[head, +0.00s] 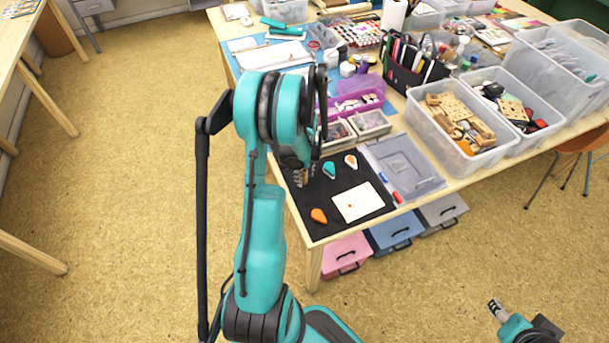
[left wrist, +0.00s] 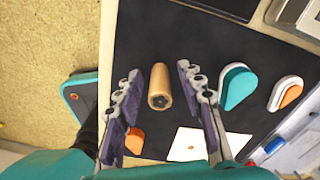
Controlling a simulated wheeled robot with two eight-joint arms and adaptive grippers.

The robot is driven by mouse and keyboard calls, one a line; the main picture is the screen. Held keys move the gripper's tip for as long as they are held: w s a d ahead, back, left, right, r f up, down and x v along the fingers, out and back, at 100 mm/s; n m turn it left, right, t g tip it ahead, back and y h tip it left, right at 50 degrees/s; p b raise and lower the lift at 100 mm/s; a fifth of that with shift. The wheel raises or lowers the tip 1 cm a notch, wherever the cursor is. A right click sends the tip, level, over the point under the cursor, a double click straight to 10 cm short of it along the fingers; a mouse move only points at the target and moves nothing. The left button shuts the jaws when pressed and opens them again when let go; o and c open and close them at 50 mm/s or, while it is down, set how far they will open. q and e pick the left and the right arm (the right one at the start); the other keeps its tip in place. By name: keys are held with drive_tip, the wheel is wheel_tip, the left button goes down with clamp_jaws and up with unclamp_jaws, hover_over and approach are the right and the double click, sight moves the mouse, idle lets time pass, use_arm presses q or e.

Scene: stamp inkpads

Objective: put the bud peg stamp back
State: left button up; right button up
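The wooden peg stamp (left wrist: 160,87) is a short round peg with a dark pattern on its near end, over the black mat (left wrist: 145,40). My left gripper (head: 302,180) is open, with one finger on each side of the peg and visible gaps between; it also shows in the left wrist view (left wrist: 159,74). In the head view the gripper and arm mostly hide the peg. My right gripper (head: 497,309) is at the lower right, away from the table, too small to judge its opening.
A teal drop-shaped inkpad (head: 329,169), an orange-and-white one (head: 350,160) and an orange one (head: 318,215) lie on the mat. A white card (head: 362,203) bears a small orange mark. Small compartment trays (head: 371,124), a purple bin (head: 371,82) and a grey lid (head: 402,166) stand around.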

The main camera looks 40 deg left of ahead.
sight(304, 170)
use_arm(q)
drive_tip(key=shift+r, duration=0.1)
drive_tip(key=shift+r+p, duration=0.3)
wheel_tip(304, 170, up, 11)
drive_tip(key=p, duration=0.3)
drive_tip(key=shift+p, duration=0.35)
drive_tip(key=shift+r, duration=0.25)
drive_tip(key=shift+w+d+r, duration=0.1)
drive_tip(key=shift+d+r, duration=0.1)
drive_tip(key=s+d+r+n+t, duration=0.2)
drive_tip(key=d+r+n, duration=0.2)
drive_tip(key=d, duration=0.5)
drive_tip(key=s+d+r+n+t, duration=0.2)
drive_tip(key=s+d+r+n, duration=0.1)
drive_tip(key=d+r+n, duration=0.2)
drive_tip(key=s+d+r+n+t, duration=0.2)
drive_tip(key=d+r+n, duration=0.3)
drive_tip(key=d, duration=0.8)
drive_tip(key=n+t, duration=0.1)
drive_tip(key=n, duration=0.2)
drive_tip(key=shift+s+d+r, duration=0.2)
drive_tip(key=shift+d+r, duration=0.05)
drive_tip(key=shift+d, duration=0.05)
